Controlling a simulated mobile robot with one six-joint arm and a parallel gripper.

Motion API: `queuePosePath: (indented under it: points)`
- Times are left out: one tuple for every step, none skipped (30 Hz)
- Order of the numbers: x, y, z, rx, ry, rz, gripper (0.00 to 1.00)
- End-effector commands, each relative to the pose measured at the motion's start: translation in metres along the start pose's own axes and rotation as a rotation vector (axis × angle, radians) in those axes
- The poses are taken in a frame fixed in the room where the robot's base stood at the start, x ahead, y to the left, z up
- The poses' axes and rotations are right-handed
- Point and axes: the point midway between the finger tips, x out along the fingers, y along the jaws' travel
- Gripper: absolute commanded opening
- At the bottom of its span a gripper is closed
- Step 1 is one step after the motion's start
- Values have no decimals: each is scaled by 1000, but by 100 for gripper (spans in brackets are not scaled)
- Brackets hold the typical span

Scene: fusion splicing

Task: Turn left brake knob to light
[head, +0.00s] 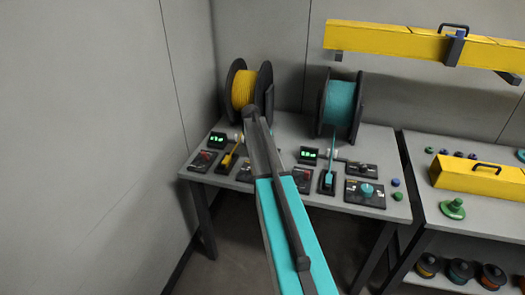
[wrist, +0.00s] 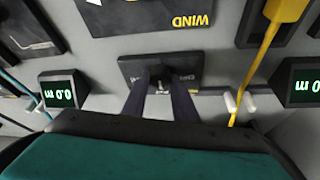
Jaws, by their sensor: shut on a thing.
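The left brake plate (wrist: 192,68) is a dark panel with small upside-down lettering, in the middle of the wrist view. My gripper (wrist: 158,82) has its two dark fingers over this plate, shut on the small dark left brake knob between them. The knob is mostly hidden by the fingers, and its pointing direction cannot be read. In the head view my arm covers the gripper, the knob and its plate. The yellow reel (head: 243,90) stands behind, at the back left of the table.
A yellow lever (wrist: 258,60) and a lit display (wrist: 303,86) are right of the plate in the wrist view. Another display (wrist: 57,92) is at left. A panel marked WIND (wrist: 190,18) lies above. The cyan reel (head: 340,105) stands at the table's back.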

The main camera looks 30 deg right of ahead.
Motion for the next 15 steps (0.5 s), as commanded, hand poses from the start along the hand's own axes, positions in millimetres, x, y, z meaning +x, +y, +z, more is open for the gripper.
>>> queuePosePath:
  points:
    - [0,0,0,6,-1,3,3]
    - [0,0,0,9,-1,4,3]
    - [0,0,0,11,-1,5,3]
    - [0,0,0,11,-1,5,3]
    - [0,0,0,12,-1,5,3]
    - [0,0,0,12,-1,6,3]
    - [0,1,0,12,-1,6,3]
    - [0,1,0,12,-1,6,3]
    - [0,1,0,12,-1,6,3]
    - [0,1,0,11,-1,6,3]
    - [0,1,0,11,-1,6,3]
    - [0,1,0,11,-1,6,3]
    - [0,1,0,11,-1,6,3]
    - [0,1,0,11,-1,6,31]
    - [0,1,0,11,-1,5,38]
